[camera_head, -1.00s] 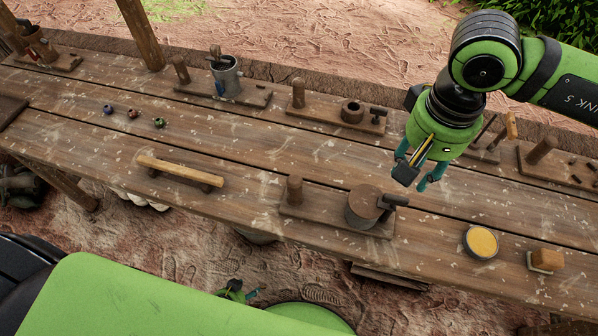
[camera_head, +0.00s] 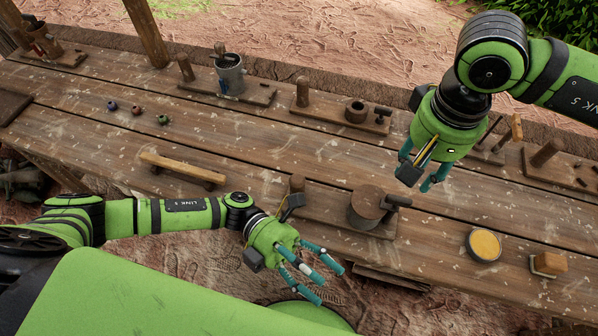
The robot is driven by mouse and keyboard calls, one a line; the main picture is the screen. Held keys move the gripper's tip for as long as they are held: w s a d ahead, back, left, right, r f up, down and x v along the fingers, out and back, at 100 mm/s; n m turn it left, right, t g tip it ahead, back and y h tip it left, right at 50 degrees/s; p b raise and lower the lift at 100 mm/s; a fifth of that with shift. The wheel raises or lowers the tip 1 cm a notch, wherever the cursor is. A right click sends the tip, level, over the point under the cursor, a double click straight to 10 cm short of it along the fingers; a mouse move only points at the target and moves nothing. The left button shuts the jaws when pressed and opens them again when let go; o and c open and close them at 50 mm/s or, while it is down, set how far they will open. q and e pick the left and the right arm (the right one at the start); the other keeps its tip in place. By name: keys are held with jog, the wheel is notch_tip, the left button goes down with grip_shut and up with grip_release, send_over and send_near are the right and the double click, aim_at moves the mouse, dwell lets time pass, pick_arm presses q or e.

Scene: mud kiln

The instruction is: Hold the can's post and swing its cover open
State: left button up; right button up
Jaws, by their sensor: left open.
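The can (camera_head: 364,212) is a dark round cylinder on a wooden base board (camera_head: 330,222) near the front of the bench. Its brown cover (camera_head: 369,198) lies on top, with a dark handle (camera_head: 398,201) sticking out to the right. The wooden post (camera_head: 297,184) stands upright at the left of the same board, its lower part partly hidden by my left wrist. My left gripper (camera_head: 330,285) is open and empty, in front of the board, below and right of the post. My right gripper (camera_head: 421,174) has its fingers apart and is empty, above and right of the can.
A wooden bar handle (camera_head: 182,168) lies left of the post. A round yellow-filled tin (camera_head: 485,244) and a wooden block (camera_head: 548,264) are at the right. Several similar boards with posts line the back, one with a metal bucket (camera_head: 230,76). Small beads (camera_head: 136,110) lie at left.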

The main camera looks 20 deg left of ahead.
pick_arm(q)
jog(key=w+a+r+m+g+y, duration=0.1)
jog(key=w+a+r+m+y, duration=0.2)
jog(key=m+y, duration=0.65)
notch_tip(320, 180, up, 3)
jog(key=m+t+y, duration=0.4)
jog(key=t+y, duration=0.3)
jog(key=t, duration=0.2)
send_over(299, 191)
jog(key=w+d, duration=0.1)
jog(key=shift+m+t+y, duration=0.5)
jog(key=shift+m+y, duration=0.25)
jog(key=shift+y, duration=0.2)
jog(key=f, duration=0.2)
jog(key=a+f, duration=0.1)
jog(key=f, duration=0.2)
jog(key=shift+w+a, duration=0.15)
notch_tip(299, 191, down, 6)
jog(key=shift+f, duration=0.85)
grip_shut()
